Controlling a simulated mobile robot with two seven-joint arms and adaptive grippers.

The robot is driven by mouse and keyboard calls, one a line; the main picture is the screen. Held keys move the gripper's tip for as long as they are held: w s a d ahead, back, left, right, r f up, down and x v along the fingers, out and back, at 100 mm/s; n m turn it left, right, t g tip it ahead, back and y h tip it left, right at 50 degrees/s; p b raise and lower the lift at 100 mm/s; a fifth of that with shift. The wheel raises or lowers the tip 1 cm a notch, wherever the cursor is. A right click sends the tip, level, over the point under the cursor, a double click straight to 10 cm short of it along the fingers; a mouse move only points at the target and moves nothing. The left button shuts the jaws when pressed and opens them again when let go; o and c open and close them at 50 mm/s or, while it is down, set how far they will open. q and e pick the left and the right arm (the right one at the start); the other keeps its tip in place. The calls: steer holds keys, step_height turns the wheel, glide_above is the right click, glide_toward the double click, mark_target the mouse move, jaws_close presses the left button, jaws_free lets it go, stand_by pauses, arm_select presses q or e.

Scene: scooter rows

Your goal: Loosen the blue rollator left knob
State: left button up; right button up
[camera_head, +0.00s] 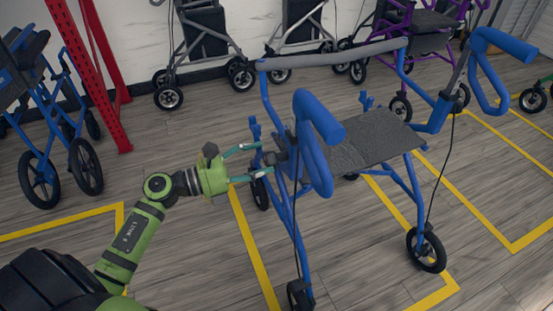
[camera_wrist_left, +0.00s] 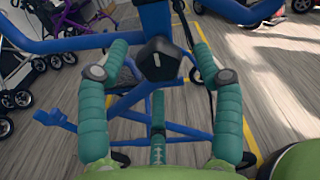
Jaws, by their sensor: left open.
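The blue rollator (camera_head: 413,194) stands on the wood-look floor, with blue padded handles, a dark seat and black wheels. Its left knob (camera_head: 281,156) is a small dark piece on the near-left upright, below the handle. In the left wrist view the black knob (camera_wrist_left: 157,60) sits against the blue upright, between my finger tips. My left gripper (camera_head: 262,160) reaches in from the left with its teal fingers spread and pointing at the knob. The fingers lie on either side of it; contact is not clear. My right gripper is not in view.
Another blue rollator (camera_head: 43,120) is at the far left. Grey rollators (camera_head: 202,45) and a purple one (camera_head: 405,40) line the back wall. Yellow floor lines (camera_head: 256,250) mark bays; the floor between is clear.

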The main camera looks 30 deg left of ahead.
mark_target(265, 160)
arm_select(q)
steer(key=shift+x, duration=1.8)
steer(key=shift+c, duration=0.4)
steer(key=shift+a, duration=0.1)
steer(key=c, duration=1.1)
steer(key=shift+o, duration=0.2)
